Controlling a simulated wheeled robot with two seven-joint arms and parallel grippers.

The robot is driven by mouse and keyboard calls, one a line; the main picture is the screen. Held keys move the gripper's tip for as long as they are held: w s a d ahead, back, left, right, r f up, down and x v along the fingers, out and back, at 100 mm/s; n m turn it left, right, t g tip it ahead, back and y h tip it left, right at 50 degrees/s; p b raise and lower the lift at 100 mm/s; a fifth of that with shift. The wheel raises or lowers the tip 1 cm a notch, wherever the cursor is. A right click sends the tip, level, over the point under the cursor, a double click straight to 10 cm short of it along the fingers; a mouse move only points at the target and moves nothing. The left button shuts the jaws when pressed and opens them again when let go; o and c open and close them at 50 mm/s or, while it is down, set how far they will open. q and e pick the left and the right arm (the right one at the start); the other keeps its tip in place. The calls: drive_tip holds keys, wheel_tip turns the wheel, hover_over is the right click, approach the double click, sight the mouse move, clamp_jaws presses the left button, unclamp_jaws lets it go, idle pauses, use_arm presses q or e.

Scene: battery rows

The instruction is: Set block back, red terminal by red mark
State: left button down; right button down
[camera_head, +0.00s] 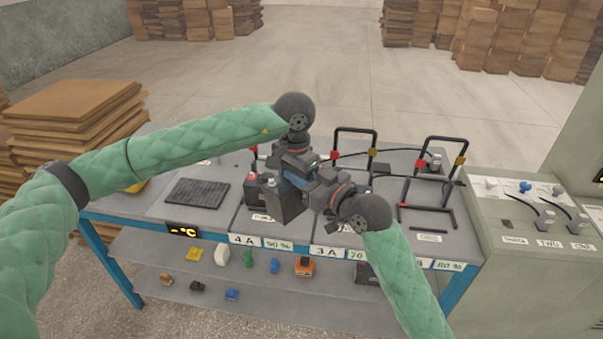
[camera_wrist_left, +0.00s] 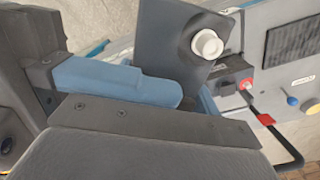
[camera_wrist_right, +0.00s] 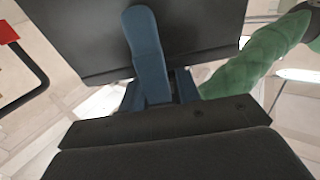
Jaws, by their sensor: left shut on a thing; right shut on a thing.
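A dark grey block (camera_head: 287,203) is held above the middle of the workbench. My left gripper (camera_head: 291,176) is shut on it from above and behind. My right gripper (camera_head: 312,184) is shut on it from the right. In the left wrist view the block (camera_wrist_left: 168,38) shows one pale round terminal (camera_wrist_left: 207,44); a red terminal cannot be made out. In the right wrist view the block's plain dark side (camera_wrist_right: 205,25) lies behind a blue finger. Black frames stand at the bays, with red marks such as the one at the left bay (camera_head: 253,152).
The right bay (camera_head: 425,221) looks empty, with a black frame around it. A dark ribbed mat (camera_head: 197,193) lies at the left of the bench. A grey-green cabinet (camera_head: 525,220) with plugs stands at the right. The lower shelf (camera_head: 205,283) holds small coloured items.

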use_arm(q)
drive_tip(key=shift+s+d+r, duration=0.15)
drive_tip(key=shift+s+d, duration=0.05)
drive_tip(key=shift+d, duration=0.2)
drive_tip(key=shift+s+d+r, duration=0.15)
drive_tip(key=shift+s+d, duration=0.05)
drive_tip(key=shift+d, duration=0.2)
drive_tip(key=shift+w+r, duration=0.2)
drive_tip(key=shift+r, duration=0.1)
drive_tip(key=c, duration=0.7)
unclamp_jaws()
drive_tip(key=shift+c, duration=0.2)
drive_tip(key=o, duration=0.3)
drive_tip(key=shift+a, duration=0.1)
drive_tip(key=shift+o, duration=0.7)
drive_tip(key=shift+a+f, duration=0.15)
drive_tip(key=shift+f, duration=0.05)
